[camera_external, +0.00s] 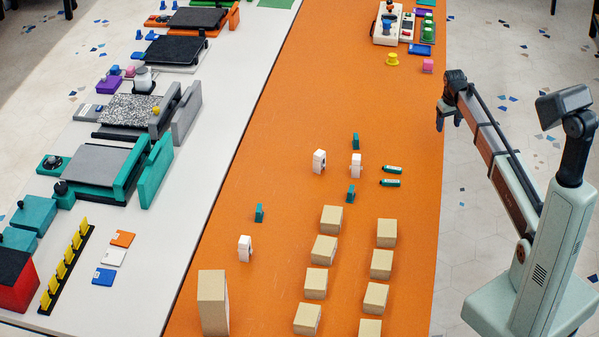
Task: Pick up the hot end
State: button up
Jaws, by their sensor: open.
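My gripper (448,120) hangs at the end of my folded arm, at the right, off the table's edge. Its dark fingers are small in the picture. They point down, with nothing seen between them. I cannot tell for sure which thing is the hot end. Small parts on the orange table (262,165) include white pieces (319,161), teal upright pieces (355,141) and two dark green cylinders (392,169). A yellow piece (392,60) and a pink block (427,66) sit farther back. My gripper is apart from all of them.
Tan blocks (324,248) stand in two rows at the near end, with a taller one (212,300) at their left. Printers (100,165) line the white table (190,190). A white device (386,26) stands at the back right.

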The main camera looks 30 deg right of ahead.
jog(key=w+a+r+n, duration=0.2)
jog(key=a+r+n, duration=0.1)
jog(key=a, duration=0.7)
jog(key=w+a+r+n, duration=0.2)
jog(key=a+n, duration=0.1)
jog(key=a, duration=0.7)
notch_tip(320, 180, up, 6)
jog(key=n+g+y, duration=0.1)
jog(key=n, duration=0.5)
send_over(356, 167)
jog(key=w, duration=0.2)
jog(key=shift+w+d+r, duration=0.15)
jog(key=shift+d, duration=0.2)
jog(key=shift+a, duration=0.3)
notch_tip(356, 167, down, 8)
jog(key=shift+f, duration=0.25)
jog(key=shift+s+d+f, duration=0.15)
jog(key=shift+d+f, duration=0.05)
jog(key=shift+f, duration=0.65)
jog(key=shift+s+d+f, duration=0.15)
jog(key=shift+f, duration=0.75)
jog(key=shift+s+d+f, duration=0.15)
jog(key=shift+d+f, duration=0.05)
jog(key=shift+f, duration=0.65)
jog(key=shift+c, duration=0.3)
